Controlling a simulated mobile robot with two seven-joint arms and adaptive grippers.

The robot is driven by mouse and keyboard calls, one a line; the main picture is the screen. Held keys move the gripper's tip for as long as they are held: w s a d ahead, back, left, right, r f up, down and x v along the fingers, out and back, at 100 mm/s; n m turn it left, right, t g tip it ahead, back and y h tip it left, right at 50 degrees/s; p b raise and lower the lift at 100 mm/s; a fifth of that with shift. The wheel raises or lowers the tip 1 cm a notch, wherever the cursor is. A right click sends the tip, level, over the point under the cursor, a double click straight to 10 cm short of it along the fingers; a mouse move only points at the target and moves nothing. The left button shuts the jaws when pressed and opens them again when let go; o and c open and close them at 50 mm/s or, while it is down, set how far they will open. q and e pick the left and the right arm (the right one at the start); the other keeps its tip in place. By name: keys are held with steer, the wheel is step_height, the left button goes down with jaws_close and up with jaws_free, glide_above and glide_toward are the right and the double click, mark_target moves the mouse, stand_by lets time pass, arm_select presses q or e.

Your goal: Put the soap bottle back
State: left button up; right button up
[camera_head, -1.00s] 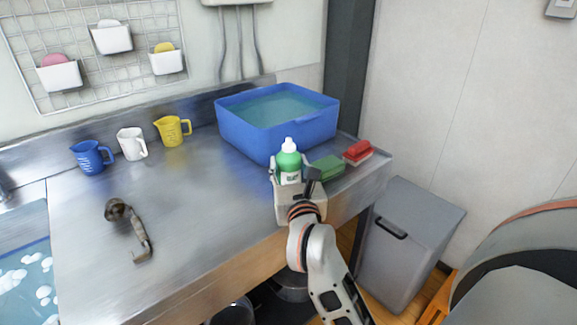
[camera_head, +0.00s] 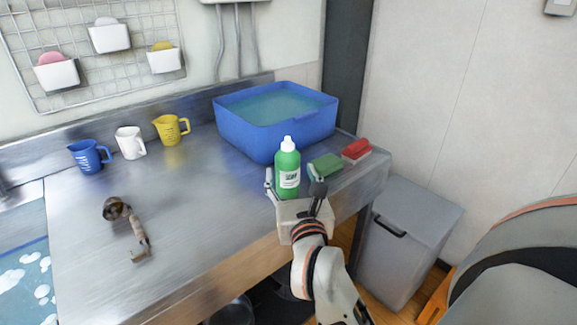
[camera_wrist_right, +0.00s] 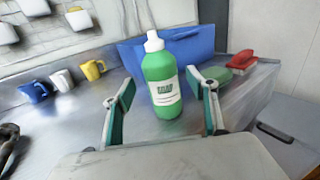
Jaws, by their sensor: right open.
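The green soap bottle (camera_head: 287,170) with a white cap stands upright on the steel counter, in front of the blue water tub. My right gripper (camera_head: 291,187) is open at the counter's front edge, just in front of the bottle. In the right wrist view the bottle (camera_wrist_right: 164,85) stands beyond and between the two spread fingers (camera_wrist_right: 166,100), with a gap to each side. My left gripper is not in view.
The blue tub (camera_head: 258,139) of water is close behind the bottle. A green sponge (camera_head: 326,164) and a red brush (camera_head: 356,149) lie to its right. Blue (camera_head: 88,157), white (camera_head: 130,143) and yellow (camera_head: 169,129) jugs and a brown-handled tool (camera_head: 126,222) are on the left.

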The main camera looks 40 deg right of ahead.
steer(key=v, duration=0.6)
steer(key=shift+s, duration=0.35)
steer(key=shift+a, duration=0.15)
